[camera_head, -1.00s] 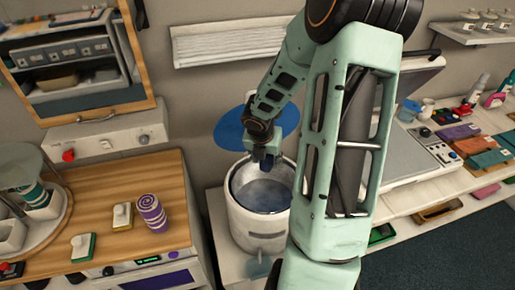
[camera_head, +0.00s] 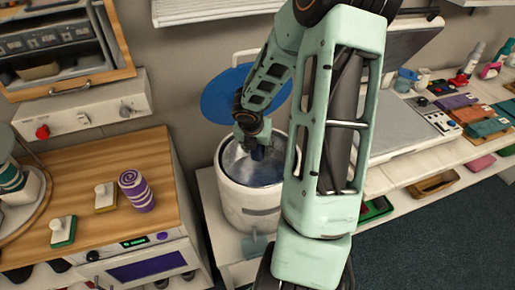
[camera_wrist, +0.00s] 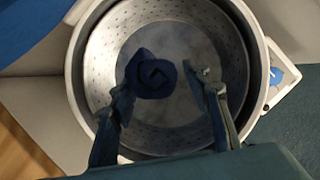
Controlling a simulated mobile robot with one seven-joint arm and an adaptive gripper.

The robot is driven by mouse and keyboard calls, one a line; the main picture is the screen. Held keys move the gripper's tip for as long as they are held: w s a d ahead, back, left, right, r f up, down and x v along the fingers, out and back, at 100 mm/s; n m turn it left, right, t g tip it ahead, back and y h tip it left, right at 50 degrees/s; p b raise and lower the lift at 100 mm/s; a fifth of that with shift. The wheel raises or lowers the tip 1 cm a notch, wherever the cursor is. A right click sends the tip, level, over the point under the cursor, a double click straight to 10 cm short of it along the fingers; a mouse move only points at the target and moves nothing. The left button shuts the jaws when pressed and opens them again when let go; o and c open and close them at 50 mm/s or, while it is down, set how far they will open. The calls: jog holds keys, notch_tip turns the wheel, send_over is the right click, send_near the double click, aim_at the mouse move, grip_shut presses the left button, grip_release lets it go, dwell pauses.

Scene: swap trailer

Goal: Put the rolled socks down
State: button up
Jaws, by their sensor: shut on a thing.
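The rolled socks (camera_wrist: 152,75) are a dark navy roll with a spiral end, in the wrist view between my fingers. My gripper (camera_wrist: 160,92) is shut on them, though a gap shows beside the right finger. They are over the open top of a round white tub with a perforated metal drum (camera_wrist: 100,62). In the head view my gripper (camera_head: 257,150) reaches into the mouth of the tub (camera_head: 247,208). The socks are small and dark there. Whether they touch the drum floor cannot be told.
A round blue lid (camera_head: 226,95) stands raised behind the tub. To the left, a wooden counter (camera_head: 92,160) carries a purple spiral-patterned roll (camera_head: 136,190) and two small handled blocks. A shelf on the right holds coloured folded items (camera_head: 470,115).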

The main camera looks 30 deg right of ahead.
jog(key=shift+f+b, duration=0.6)
jog(key=shift+f, duration=0.4)
jog(key=o, duration=1.1)
notch_tip(320, 180, up, 7)
jog(key=p, duration=0.7)
jog(key=shift+r, duration=0.15)
